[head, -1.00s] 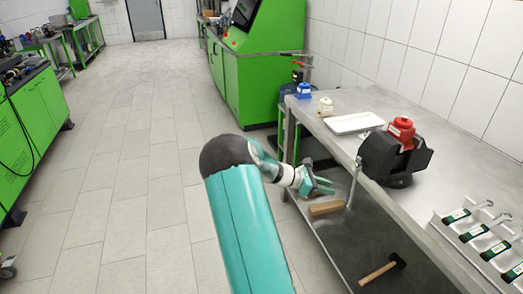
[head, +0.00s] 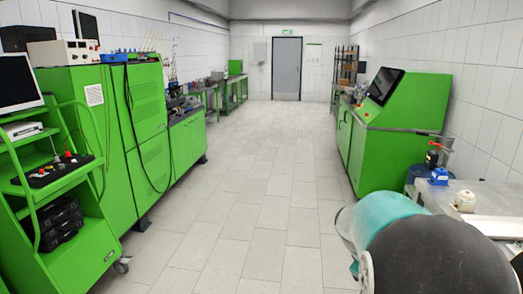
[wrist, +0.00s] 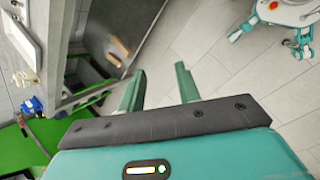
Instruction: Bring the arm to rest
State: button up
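My arm fills the lower right of the head view, with a teal link (head: 385,215) and a dark rounded joint (head: 440,258) close to the camera, beside the metal workbench. My gripper is out of sight in the head view. In the wrist view, my gripper (wrist: 159,89) shows two green fingers spread apart with nothing between them. Beyond the fingers is the tiled floor (wrist: 205,45).
The metal workbench (head: 505,202) is at the right, with a blue item (head: 439,176) and a cream item (head: 464,201) on it. A green machine (head: 400,130) stands behind. Green cabinets (head: 95,110) and a green cart (head: 75,240) line the left. The middle aisle is clear.

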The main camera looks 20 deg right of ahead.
jog(key=s+a+r+m+t+y, duration=0.1)
jog(key=s+a+r+t+y, duration=0.1)
jog(key=a, duration=0.8)
jog(key=s+a+r+m+t+y, duration=0.1)
jog(key=s+a+r+t, duration=0.2)
jog(key=a, duration=0.7)
jog(key=s+a+r+m+t+y, duration=0.2)
jog(key=s+a+r, duration=0.1)
jog(key=a, duration=0.7)
jog(key=shift+s+a+r+t+y, duration=0.2)
jog(key=shift+s+r+t+y, duration=0.15)
jog(key=shift+r, duration=0.5)
jog(key=shift+s, duration=0.1)
